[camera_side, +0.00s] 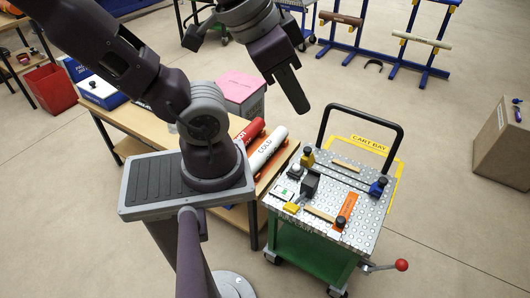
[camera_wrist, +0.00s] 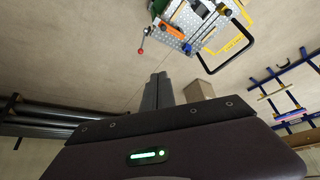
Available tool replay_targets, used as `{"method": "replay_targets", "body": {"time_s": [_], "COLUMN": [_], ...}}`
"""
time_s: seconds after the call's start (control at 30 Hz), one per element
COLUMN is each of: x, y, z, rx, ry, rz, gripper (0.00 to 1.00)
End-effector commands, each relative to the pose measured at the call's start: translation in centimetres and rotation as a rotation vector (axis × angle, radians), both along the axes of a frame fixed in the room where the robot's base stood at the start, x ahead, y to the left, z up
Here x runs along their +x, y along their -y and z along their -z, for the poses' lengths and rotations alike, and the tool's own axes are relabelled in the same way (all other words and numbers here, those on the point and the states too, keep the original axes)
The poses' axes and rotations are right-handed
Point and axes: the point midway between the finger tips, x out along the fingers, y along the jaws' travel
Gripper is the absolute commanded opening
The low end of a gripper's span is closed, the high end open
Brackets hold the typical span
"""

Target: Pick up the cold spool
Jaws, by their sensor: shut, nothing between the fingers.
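The cold spool (camera_side: 266,149) is a white pipe marked "COLD". The cold spool does not show in the wrist view.
A red spool (camera_side: 250,131) lies beside the cold spool. A tool cart (camera_side: 372,213) with a black handle stands right of the bench, with loose tools on top. Blue pipe stands (camera_side: 433,72) are at the back right; a cardboard box (camera_side: 505,140) is far right. Open floor lies between.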

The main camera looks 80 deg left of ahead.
Motion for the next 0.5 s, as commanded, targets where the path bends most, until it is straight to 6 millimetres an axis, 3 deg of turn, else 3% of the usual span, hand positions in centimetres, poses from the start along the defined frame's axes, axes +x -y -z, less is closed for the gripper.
{"method": "replay_targets", "body": {"time_s": [0.47, 0.5], "x": [0.00, 0.00], "y": [0.00, 0.00], "z": [0.00, 0.00], "rx": [0.000, 0.000], "ry": [0.000, 0.000], "rz": [0.000, 0.000], "gripper": [0.00, 0.04]}}
